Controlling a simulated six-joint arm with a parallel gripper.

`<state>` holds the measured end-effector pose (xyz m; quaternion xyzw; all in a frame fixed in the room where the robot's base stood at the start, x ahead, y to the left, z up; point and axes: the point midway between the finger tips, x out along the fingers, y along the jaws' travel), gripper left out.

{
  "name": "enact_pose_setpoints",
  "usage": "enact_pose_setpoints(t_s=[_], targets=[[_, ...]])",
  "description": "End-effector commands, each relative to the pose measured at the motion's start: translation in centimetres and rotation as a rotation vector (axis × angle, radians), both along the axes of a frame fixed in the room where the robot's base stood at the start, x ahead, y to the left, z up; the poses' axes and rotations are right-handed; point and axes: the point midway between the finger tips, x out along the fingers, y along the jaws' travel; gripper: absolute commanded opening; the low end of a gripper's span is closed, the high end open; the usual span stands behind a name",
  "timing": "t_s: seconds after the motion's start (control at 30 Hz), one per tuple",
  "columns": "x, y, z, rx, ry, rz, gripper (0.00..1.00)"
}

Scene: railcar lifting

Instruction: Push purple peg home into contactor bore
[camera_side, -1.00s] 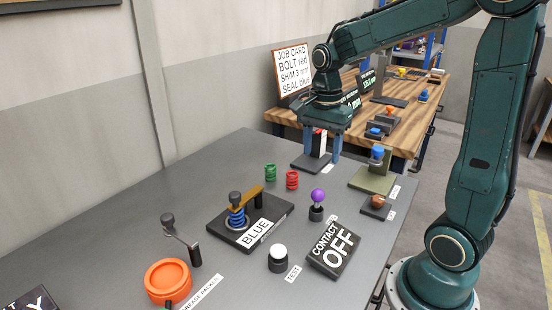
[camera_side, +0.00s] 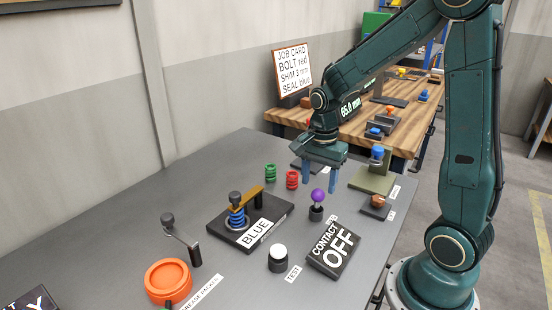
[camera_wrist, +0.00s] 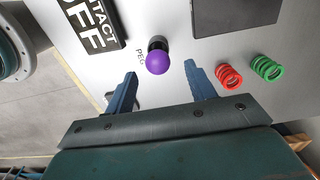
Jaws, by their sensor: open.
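The purple peg (camera_side: 317,195) has a round purple knob and stands upright in a small black holder (camera_side: 316,214) on the grey table. It also shows in the wrist view (camera_wrist: 158,62), beside a PEG label. The contactor (camera_side: 333,249) is a dark block whose face reads CONTACT OFF; I cannot make out its bore. It shows partly in the wrist view (camera_wrist: 92,20). My gripper (camera_side: 320,182) is open and empty, its blue fingers pointing down, above and behind the peg. In the wrist view the peg lies beyond the gap between my fingertips (camera_wrist: 160,68).
Red spring (camera_side: 292,180) and green spring (camera_side: 270,173) stand left of the peg. A black BLUE-labelled base (camera_side: 270,225) with a blue spring sits further left. A white TEST button (camera_side: 279,253) is in front. A green stand (camera_side: 372,180) is at right.

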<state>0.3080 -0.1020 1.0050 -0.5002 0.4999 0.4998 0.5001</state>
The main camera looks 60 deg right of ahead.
Motion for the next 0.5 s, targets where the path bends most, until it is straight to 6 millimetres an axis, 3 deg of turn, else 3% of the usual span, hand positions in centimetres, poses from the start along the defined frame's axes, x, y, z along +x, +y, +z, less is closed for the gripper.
enact_pose_setpoints(t_s=[0.17,0.5], targets=[[-0.1,0.1,-0.7,0.001,0.003,0.0,0.55],[-0.3,0.2,-4.2,0.002,0.004,0.0,0.55]])
